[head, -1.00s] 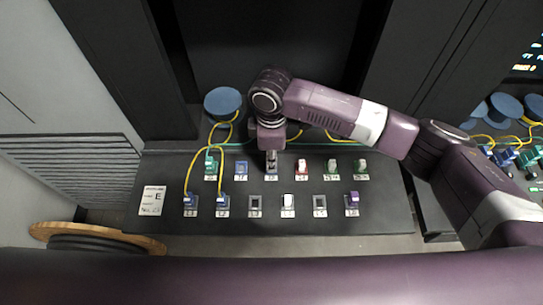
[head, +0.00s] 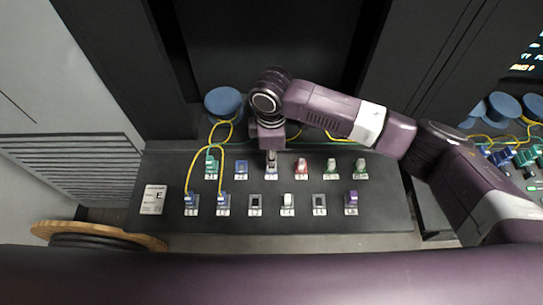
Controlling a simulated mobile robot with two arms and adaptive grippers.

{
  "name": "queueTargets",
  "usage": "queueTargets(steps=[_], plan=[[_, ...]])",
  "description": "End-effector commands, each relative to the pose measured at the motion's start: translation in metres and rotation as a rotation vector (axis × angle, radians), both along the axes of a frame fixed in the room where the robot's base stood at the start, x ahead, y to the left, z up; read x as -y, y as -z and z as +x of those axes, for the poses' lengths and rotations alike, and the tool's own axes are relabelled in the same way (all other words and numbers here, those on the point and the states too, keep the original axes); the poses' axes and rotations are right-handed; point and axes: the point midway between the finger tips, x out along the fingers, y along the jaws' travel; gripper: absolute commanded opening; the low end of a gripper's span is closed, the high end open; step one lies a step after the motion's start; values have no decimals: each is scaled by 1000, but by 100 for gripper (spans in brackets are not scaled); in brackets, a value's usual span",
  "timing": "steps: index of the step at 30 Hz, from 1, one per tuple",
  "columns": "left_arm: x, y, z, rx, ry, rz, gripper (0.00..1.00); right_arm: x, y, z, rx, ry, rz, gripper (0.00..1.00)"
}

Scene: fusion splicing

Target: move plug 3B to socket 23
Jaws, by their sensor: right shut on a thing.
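The dark panel (head: 240,229) carries two rows of sockets, and several hold coloured plugs. My right gripper (head: 271,160) points down over the third socket of the back row. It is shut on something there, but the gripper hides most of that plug. The socket plate (head: 271,176) shows just below the fingers. Two blue plugs at the front left, one (head: 191,199) and another (head: 223,199), have yellow cables. Two front-row sockets, one (head: 255,205) and another (head: 319,205), look empty. The printed labels are too small to read surely. My left gripper is not in view.
A green plug (head: 211,165), a blue one (head: 241,168), a red one (head: 301,167), a white one (head: 288,200) and a purple one (head: 352,197) stand close around. Yellow cables loop from a blue spool (head: 223,102). A white card (head: 153,200) lies at left.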

Motion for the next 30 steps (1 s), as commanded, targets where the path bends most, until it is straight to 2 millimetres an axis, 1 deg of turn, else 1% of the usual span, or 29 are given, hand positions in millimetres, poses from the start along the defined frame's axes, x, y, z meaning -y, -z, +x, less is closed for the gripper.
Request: queueTargets(steps=[23,24,29,30], plan=[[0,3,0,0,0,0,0,0,11,0,0,-1,0,0],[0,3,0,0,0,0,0,0,11,0,0,-1,0,20],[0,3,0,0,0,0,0,0,11,0,0,-1,0,38],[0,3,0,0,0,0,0,0,11,0,0,-1,0,40]])
